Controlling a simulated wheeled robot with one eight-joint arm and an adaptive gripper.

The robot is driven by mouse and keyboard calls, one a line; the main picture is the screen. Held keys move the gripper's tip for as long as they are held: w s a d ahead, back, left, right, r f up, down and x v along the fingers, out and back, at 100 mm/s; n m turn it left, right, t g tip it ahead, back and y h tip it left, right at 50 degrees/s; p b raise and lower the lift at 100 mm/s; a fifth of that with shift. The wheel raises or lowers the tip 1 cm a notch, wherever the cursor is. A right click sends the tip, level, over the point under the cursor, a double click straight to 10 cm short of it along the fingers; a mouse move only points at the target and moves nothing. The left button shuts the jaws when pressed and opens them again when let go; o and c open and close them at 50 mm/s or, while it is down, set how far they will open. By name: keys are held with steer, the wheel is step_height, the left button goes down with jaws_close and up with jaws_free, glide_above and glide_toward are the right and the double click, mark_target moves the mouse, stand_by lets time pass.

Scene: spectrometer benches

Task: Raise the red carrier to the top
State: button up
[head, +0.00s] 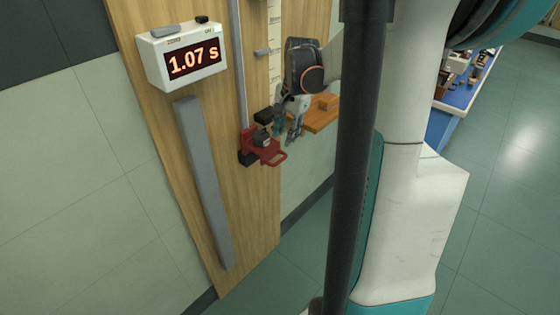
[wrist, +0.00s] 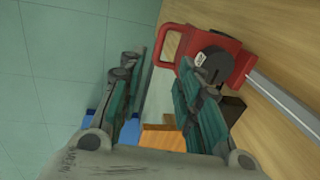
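The red carrier (head: 268,152) sits low on a vertical metal rail on the wooden board, with a red loop-shaped handle sticking out to the right. A dark round part with a white label sits on it. It also shows at the top of the wrist view (wrist: 228,60), with its handle close to the fingertips. My gripper (head: 289,128) is just above and to the right of the carrier in the head view. In the wrist view my gripper (wrist: 157,72) is open, with a clear gap between its fingers; whether the right finger touches the carrier cannot be told.
A grey bar (head: 205,185) runs down the board to the left of the rail. A small wooden shelf (head: 322,117) is behind my gripper. A blue bench (head: 455,100) stands at right; green floor is clear.

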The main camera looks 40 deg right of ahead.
mark_target(281, 160)
steer(key=f+b, duration=0.1)
steer(key=f, duration=0.2)
steer(key=w+f+b, duration=0.1)
steer(key=f, duration=0.3)
steer(key=f+b, duration=0.1)
steer(key=f, duration=0.2)
steer(key=shift+w+f, duration=0.2)
steer(key=shift+w, duration=0.2)
steer(key=shift+a, duration=0.1)
steer(key=shift+c, duration=0.5)
jaws_close()
